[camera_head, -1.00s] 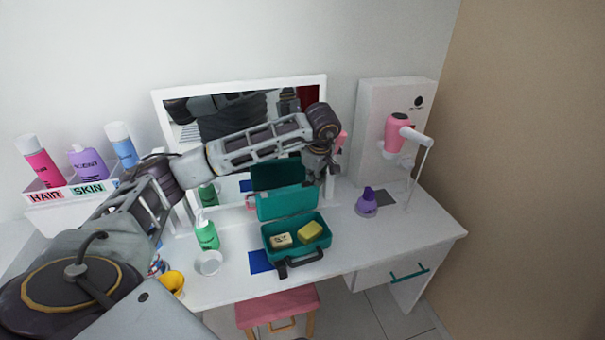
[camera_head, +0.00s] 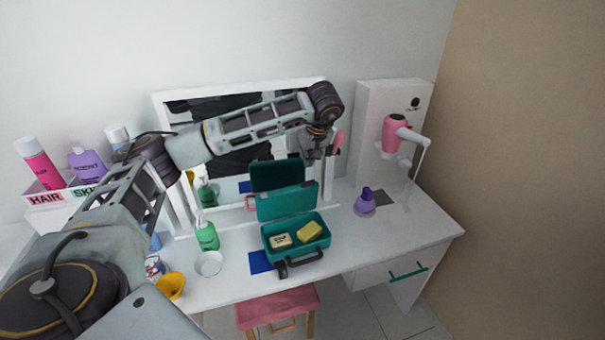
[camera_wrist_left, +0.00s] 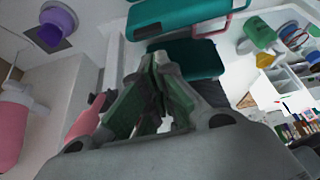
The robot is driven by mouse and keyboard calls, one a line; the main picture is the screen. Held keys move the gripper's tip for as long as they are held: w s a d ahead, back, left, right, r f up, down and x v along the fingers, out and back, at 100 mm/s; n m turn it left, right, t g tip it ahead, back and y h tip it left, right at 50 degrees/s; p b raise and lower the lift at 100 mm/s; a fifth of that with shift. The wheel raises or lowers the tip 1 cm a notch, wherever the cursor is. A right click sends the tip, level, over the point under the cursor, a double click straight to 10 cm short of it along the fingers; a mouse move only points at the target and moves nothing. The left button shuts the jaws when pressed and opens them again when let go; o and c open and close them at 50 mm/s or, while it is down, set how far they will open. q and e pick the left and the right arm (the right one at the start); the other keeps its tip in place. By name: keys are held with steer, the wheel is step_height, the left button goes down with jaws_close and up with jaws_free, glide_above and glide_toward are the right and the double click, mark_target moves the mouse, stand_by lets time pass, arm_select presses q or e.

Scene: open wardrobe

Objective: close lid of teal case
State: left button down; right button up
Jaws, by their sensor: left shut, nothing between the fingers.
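The teal case (camera_head: 268,242) lies on the white vanity table. Its lid (camera_head: 287,203) stands open, tilted back toward the mirror. A cream bar and a yellow block (camera_head: 310,231) sit inside the case. My left gripper (camera_head: 322,150) is above and behind the right side of the lid, near the mirror's right edge, apart from the lid. In the left wrist view the fingers (camera_wrist_left: 160,62) are together and empty, with the teal lid (camera_wrist_left: 190,58) just beyond them. My right gripper is in neither view.
A green pump bottle (camera_head: 206,236), white cup (camera_head: 209,263) and yellow cup (camera_head: 171,286) stand left of the case. A purple bottle (camera_head: 366,200) stands to the right, with a pink hair dryer (camera_head: 396,133) behind it. The mirror (camera_head: 190,92) rises behind.

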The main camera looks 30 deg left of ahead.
arm_select(q)
steer(key=shift+f, duration=0.1)
steer(key=x, duration=0.4)
steer(key=shift+a+f, duration=0.2)
steer(key=shift+f, duration=0.15)
steer(key=x, duration=0.4)
steer(key=shift+w+p, duration=0.1)
steer(key=shift+p, duration=0.25)
steer(key=shift+w+a+f, duration=0.1)
steer(key=shift+a+f, duration=0.05)
steer(key=shift+f, duration=0.35)
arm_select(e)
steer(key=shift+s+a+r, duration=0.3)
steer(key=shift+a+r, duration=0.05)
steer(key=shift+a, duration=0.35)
